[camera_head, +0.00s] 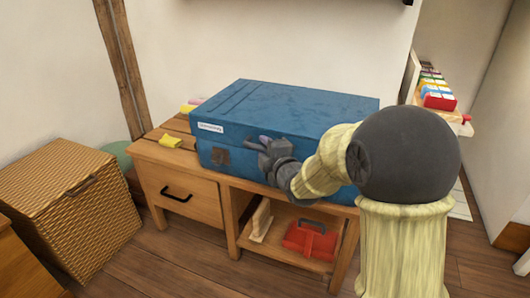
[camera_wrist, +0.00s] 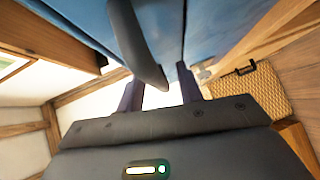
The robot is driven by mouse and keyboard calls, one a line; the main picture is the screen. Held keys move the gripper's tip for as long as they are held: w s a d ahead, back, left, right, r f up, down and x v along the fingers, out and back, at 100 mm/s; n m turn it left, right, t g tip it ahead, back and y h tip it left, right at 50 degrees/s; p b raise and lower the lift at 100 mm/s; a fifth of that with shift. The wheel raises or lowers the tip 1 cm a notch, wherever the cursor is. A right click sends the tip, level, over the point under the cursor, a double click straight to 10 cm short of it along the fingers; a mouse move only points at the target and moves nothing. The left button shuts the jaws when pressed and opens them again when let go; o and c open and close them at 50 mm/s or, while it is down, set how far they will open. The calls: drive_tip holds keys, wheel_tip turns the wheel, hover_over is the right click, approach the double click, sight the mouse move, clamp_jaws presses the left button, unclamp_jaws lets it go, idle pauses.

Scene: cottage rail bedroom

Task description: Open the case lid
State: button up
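The blue case (camera_head: 290,112) lies on a wooden bench, its lid down, with a white label (camera_head: 210,127) and a dark clasp (camera_head: 221,157) at the front left. My gripper (camera_head: 259,143) is at the case's front face, near the seam under the lid. In the wrist view, the case (camera_wrist: 215,25) fills the top, with a dark seam running down it. A dark curved handle (camera_wrist: 140,45) reaches down between the two fingers of my gripper (camera_wrist: 160,92). The fingers are apart, with a gap showing. Whether a finger touches the handle or case, I cannot tell.
The bench (camera_head: 180,153) has a drawer and an open shelf holding a red caddy (camera_head: 309,241). A wicker hamper (camera_head: 75,210) stands at left. A wall is close behind the case.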

drive_tip(key=shift+w, duration=0.15)
clamp_jaws()
drive_tip(key=shift+a+r, duration=0.1)
